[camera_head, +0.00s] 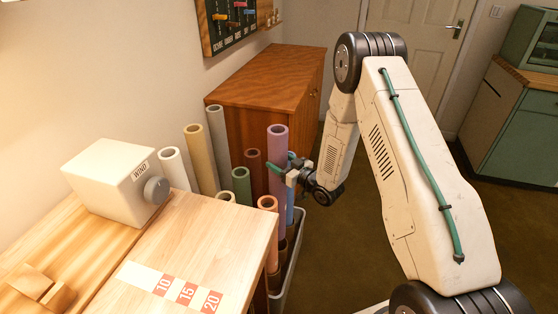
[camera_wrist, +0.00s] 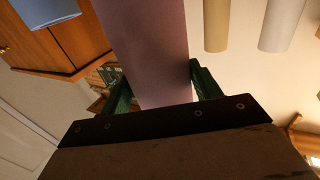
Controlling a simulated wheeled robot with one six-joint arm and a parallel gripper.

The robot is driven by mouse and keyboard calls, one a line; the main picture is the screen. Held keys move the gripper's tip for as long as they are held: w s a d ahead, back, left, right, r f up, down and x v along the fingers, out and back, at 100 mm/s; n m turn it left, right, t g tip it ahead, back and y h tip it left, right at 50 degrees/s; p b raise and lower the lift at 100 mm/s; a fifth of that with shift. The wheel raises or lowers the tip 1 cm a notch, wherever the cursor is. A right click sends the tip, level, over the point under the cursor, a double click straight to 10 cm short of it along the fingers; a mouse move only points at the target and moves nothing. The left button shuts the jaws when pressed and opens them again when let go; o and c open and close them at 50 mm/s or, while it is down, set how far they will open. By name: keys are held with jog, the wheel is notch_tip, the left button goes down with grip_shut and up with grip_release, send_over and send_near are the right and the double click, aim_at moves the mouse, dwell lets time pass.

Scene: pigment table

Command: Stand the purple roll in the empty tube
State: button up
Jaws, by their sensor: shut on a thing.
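The purple roll (camera_head: 278,145) is long, hollow-ended and upright, among the other rolls beyond the worktable's right corner. My gripper (camera_head: 281,167) has its green fingers shut on the roll's upper part. In the wrist view the purple roll (camera_wrist: 148,45) passes between the green fingers (camera_wrist: 160,88). The roll's lower end is hidden behind the orange roll, so I cannot tell whether it is inside a tube. I cannot make out which tube is empty; dark brown tubes (camera_head: 283,250) show low in the rack.
The grey rack (camera_head: 277,302) stands beside the worktable (camera_head: 235,240). Orange (camera_head: 268,204), green (camera_head: 241,185), blue (camera_head: 290,215), brown (camera_head: 253,165), tan (camera_head: 199,160) and pale rolls crowd around. A wooden cabinet (camera_head: 265,80) is behind. Open floor (camera_head: 350,250) lies to the right.

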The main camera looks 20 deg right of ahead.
aim_at(284, 195)
jog(key=shift+f, duration=7.5)
jog(key=o, duration=1.5)
jog(key=shift+f, duration=0.1)
jog(key=v, duration=0.8)
